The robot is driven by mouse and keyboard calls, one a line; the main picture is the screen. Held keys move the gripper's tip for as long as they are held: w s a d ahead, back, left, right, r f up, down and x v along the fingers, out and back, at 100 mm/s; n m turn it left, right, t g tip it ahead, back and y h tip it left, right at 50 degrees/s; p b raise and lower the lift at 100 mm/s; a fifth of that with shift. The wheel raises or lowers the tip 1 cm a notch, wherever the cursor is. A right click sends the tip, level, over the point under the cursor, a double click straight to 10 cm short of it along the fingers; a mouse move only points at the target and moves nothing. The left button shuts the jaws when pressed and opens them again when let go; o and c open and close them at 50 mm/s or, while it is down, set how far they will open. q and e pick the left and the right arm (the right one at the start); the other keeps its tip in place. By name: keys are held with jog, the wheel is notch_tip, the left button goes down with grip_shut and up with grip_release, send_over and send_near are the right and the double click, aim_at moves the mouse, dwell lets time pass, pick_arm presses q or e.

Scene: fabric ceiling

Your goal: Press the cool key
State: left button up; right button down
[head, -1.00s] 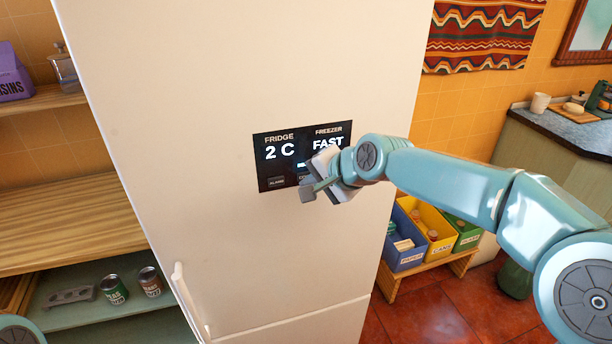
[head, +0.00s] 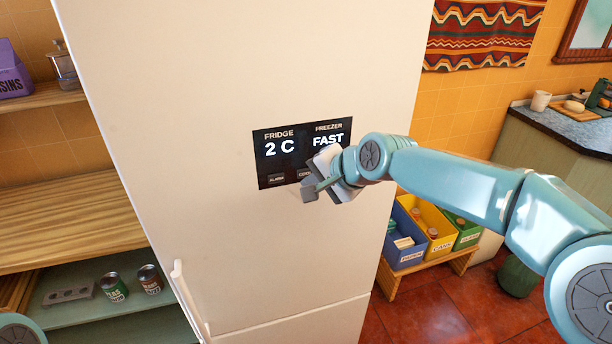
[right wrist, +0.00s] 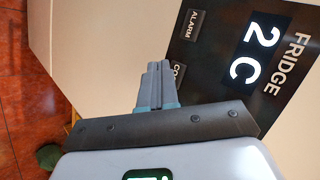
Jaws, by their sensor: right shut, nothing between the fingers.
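The black control panel (head: 292,150) is on the front of the cream fridge and reads FRIDGE 2 C and FREEZER FAST. The alarm key (head: 276,180) is at its lower left. The cool key (head: 305,174) is to the right of it, partly hidden by my right gripper (head: 309,190). In the right wrist view the first letters of the cool key (right wrist: 178,71) show beside the shut fingertips (right wrist: 158,66). The gripper is shut and empty at the panel's lower edge. I cannot tell whether it touches. My left gripper is out of view.
The fridge door (head: 170,90) has a handle (head: 188,300) at lower left. Shelves with cans (head: 114,288) stand on the left. Coloured bins (head: 432,232) on a low bench and a counter (head: 565,128) are on the right.

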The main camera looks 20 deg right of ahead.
jog(key=shift+s, duration=0.1)
jog(key=s+b, duration=0.2)
jog(key=s, duration=0.4)
jog(key=shift+d, duration=0.1)
jog(key=shift+w, duration=0.1)
